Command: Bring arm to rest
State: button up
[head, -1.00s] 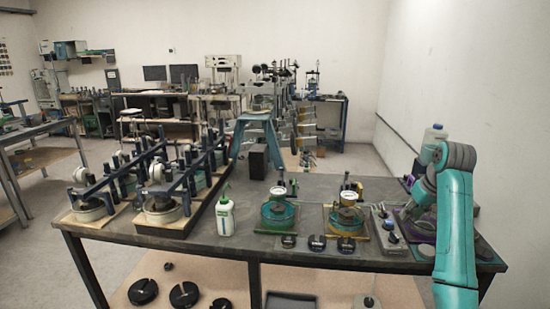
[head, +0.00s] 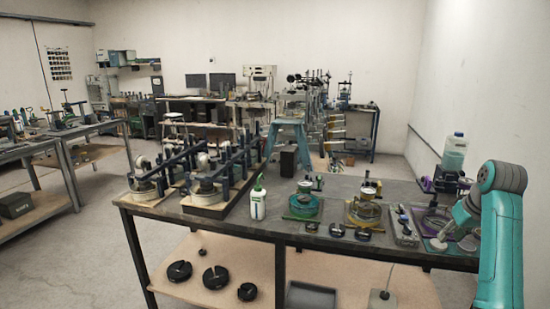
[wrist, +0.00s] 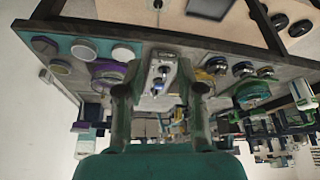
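My teal arm (head: 503,240) stands folded at the right of the head view, its grey wrist bent down toward the right end of the workbench. My gripper (wrist: 160,88) shows in the wrist view as two dark fingers spread apart, with nothing held between them. A grey box with knobs (wrist: 163,72) shows beyond the gap between the fingers. The same box (head: 403,228) lies on the bench left of my wrist in the head view. The fingertips are hard to make out in the head view.
The dark workbench (head: 335,183) carries clamp rigs, a white bottle (head: 258,200), two round glass-like rigs and a large clear bottle (head: 454,152) near my arm. Black discs (head: 215,278) lie on its lower shelf. Open floor (head: 95,230) lies to the left.

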jog(key=s+a+f+t, duration=0.15)
jog(key=a+f, duration=0.35)
jog(key=f, duration=0.7)
jog(key=s+a+f+t, duration=0.15)
jog(key=a+f, duration=0.25)
jog(key=f, duration=0.7)
jog(key=s+a+f+t+h, duration=0.1)
jog(key=s+a+f, duration=0.4)
jog(key=s+f, duration=0.25)
jog(key=s+a+f+t, duration=0.1)
jog(key=s+a+f, duration=0.55)
jog(key=s, duration=0.25)
jog(key=s+a+t, duration=0.1)
jog(key=s+a, duration=0.2)
jog(key=s, duration=0.7)
jog(key=s+a+t, duration=0.1)
jog(key=s+a, duration=0.3)
jog(key=s, duration=0.6)
jog(key=s+a+r+t+y, duration=0.1)
jog(key=s+a+r+t, duration=0.2)
jog(key=s+r, duration=1.4)
jog(key=shift+s+r, duration=0.2)
jog(key=shift+s, duration=0.25)
